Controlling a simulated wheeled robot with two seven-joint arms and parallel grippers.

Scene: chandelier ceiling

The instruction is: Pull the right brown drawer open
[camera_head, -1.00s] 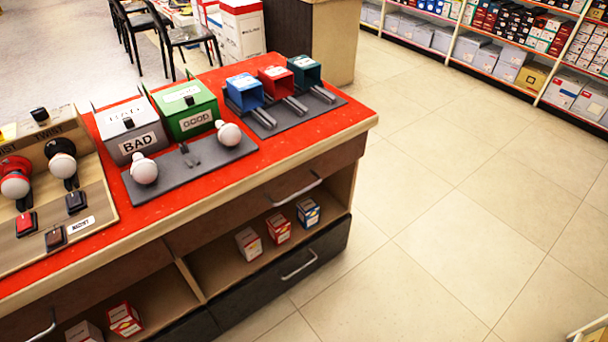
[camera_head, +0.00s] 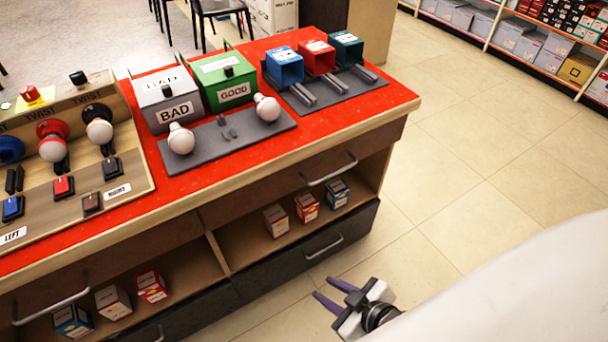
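The right brown drawer (camera_head: 285,183) is under the red counter top, at the right half of the counter. It has a silver bar handle (camera_head: 328,168) and its front looks flush with the counter. My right gripper (camera_head: 325,290) is at the lower middle, in front of the counter and apart from it, below and clear of the brown drawer's handle. Its two purple fingers are spread with nothing between them. My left gripper is out of view.
The red counter top (camera_head: 340,119) carries bulbs, a BAD box (camera_head: 165,100), a GOOD box (camera_head: 226,85) and coloured bins. Small boxes stand on the open shelf below. A black drawer (camera_head: 310,250) sits under it. The tiled floor (camera_head: 480,160) at right is clear.

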